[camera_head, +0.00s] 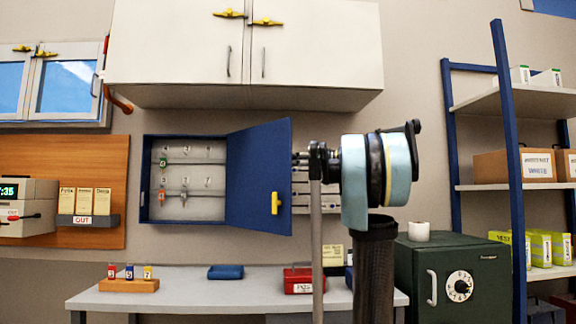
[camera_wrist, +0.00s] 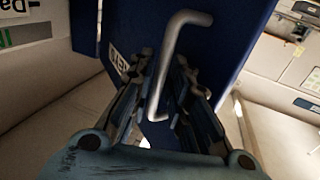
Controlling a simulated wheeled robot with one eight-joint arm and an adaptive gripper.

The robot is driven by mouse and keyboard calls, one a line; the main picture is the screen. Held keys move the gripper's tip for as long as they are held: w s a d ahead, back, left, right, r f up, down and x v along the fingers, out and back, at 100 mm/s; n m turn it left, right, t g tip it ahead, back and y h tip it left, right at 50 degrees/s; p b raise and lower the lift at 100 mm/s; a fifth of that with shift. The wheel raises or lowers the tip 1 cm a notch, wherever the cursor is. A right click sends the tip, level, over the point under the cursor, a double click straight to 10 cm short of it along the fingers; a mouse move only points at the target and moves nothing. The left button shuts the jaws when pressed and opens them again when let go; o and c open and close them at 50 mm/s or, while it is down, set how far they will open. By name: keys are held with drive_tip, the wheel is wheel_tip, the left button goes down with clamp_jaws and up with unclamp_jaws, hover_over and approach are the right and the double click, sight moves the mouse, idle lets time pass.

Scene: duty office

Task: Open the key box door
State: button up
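The blue key box (camera_head: 146,190) hangs on the wall, and its door (camera_head: 257,170) stands wide open, hinged on its right side and swung out to the right. Several keys hang inside on rails. A yellow latch (camera_head: 275,203) is on the door's inner face. In the wrist view, the grey bar handle (camera_wrist: 188,19) crosses the blue door front (camera_wrist: 228,40), beside a white label. My gripper (camera_wrist: 164,66) has one finger on each side of the handle, closed in around it. In the head view my wrist is right of the door, and the door hides the fingertips.
A desk (camera_head: 180,300) below holds a key stand (camera_head: 130,285), a blue tray (camera_head: 226,272) and a red box (camera_head: 298,280). A white cupboard (camera_head: 180,50) hangs above. A green safe (camera_head: 430,280) and blue-framed shelves (camera_head: 510,150) stand at right.

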drive_tip(key=v, duration=1.2)
drive_tip(key=shift+w, duration=0.15)
idle(0.4)
